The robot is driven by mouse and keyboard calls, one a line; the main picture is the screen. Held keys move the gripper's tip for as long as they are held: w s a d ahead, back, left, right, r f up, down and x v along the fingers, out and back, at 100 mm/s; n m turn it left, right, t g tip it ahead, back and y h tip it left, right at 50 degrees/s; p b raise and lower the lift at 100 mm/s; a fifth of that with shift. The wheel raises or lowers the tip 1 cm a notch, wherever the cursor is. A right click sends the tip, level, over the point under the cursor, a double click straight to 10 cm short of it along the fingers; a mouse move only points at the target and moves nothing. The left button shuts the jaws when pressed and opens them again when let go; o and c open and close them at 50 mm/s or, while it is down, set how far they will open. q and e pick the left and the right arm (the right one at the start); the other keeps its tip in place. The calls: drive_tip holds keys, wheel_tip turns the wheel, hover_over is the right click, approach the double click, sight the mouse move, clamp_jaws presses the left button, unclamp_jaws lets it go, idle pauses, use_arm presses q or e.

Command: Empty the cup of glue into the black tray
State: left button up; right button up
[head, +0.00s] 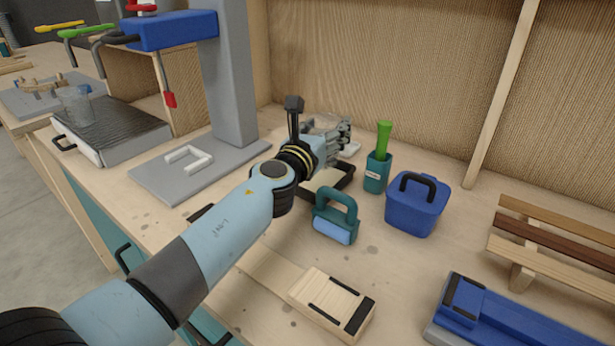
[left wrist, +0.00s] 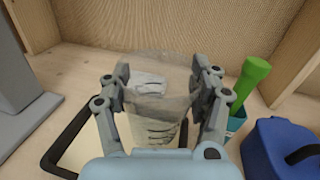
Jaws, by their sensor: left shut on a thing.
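My left gripper (head: 340,132) is shut on a clear, see-through cup (left wrist: 155,115), which sits between its two fingers in the left wrist view. Faint dark marks show on the cup's side. In the head view the cup is mostly hidden by the gripper. I cannot tell how much glue is in it. The black tray (head: 349,178) has a dark rim and a pale inside, and lies on the bench below the gripper. Its rim also shows in the left wrist view (left wrist: 60,146), partly covered by the gripper. My right gripper is not in view.
Right of the tray stand a teal pot (head: 376,175) with a green handle and a blue lidded bin (head: 415,205). A teal-handled roller (head: 335,215) is in front. A grey column (head: 232,75) stands left. Another clear cup (head: 77,105) stands on a dark-topped box.

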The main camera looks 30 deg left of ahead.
use_arm(q)
drive_tip(key=shift+r, duration=0.1)
wheel_tip(320, 180, up, 5)
drive_tip(key=p, duration=0.5)
